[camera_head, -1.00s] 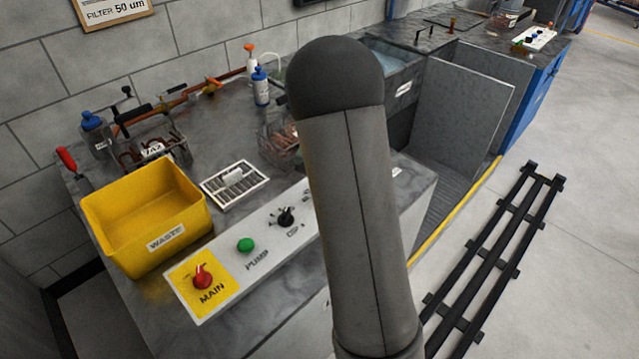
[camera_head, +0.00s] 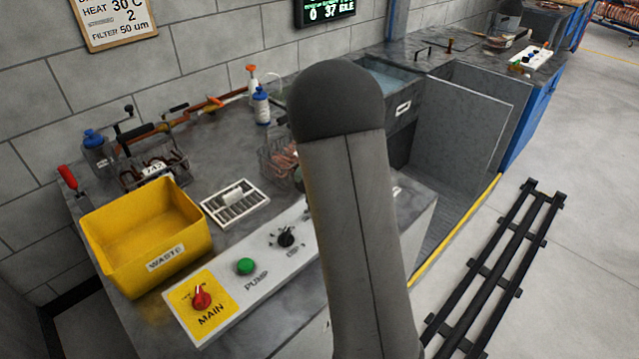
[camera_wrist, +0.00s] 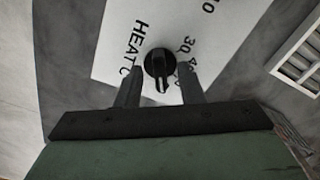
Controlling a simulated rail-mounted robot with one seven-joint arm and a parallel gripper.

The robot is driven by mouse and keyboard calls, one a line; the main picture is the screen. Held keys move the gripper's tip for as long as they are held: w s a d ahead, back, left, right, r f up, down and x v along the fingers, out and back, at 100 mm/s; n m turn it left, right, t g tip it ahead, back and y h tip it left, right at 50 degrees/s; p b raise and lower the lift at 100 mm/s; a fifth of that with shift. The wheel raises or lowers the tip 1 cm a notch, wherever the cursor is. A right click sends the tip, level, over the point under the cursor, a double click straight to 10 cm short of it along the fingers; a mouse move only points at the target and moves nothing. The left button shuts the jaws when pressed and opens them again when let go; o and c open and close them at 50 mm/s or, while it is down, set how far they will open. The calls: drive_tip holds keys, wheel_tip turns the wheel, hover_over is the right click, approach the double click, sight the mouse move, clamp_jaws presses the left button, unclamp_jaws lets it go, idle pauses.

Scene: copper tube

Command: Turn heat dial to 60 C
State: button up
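In the wrist view, the black heat dial (camera_wrist: 159,64) sits on a white panel beside the printed word HEAT. Its narrow pointer part points toward the bottom of the picture. Printed numbers, including 30, lie to its right and are partly covered by a finger. My gripper (camera_wrist: 160,72) is open, with one finger on each side of the dial's lower part. I cannot tell whether the fingers touch it. In the head view my arm hides the heat dial and my gripper.
The panel also carries a red MAIN knob (camera_head: 201,298), a green PUMP button (camera_head: 245,266) and another black dial (camera_head: 286,237). A yellow WASTE bin (camera_head: 140,250) and a white grate (camera_head: 236,203) stand beside it. A wall sign (camera_head: 114,18) reads HEAT 30 C.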

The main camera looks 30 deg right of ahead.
wheel_tip(320, 180, up, 17)
drive_tip(key=p, duration=0.1)
idle(0.6)
drive_tip(key=s+a+n+p, duration=0.3)
drive_tip(key=s+a, duration=0.5)
drive_tip(key=s, duration=0.5)
drive_tip(key=s+a+n+p, duration=0.3)
drive_tip(key=s+a+n, duration=0.3)
drive_tip(key=s, duration=0.7)
drive_tip(key=shift+a+f, duration=0.15)
drive_tip(key=shift+a, duration=0.7)
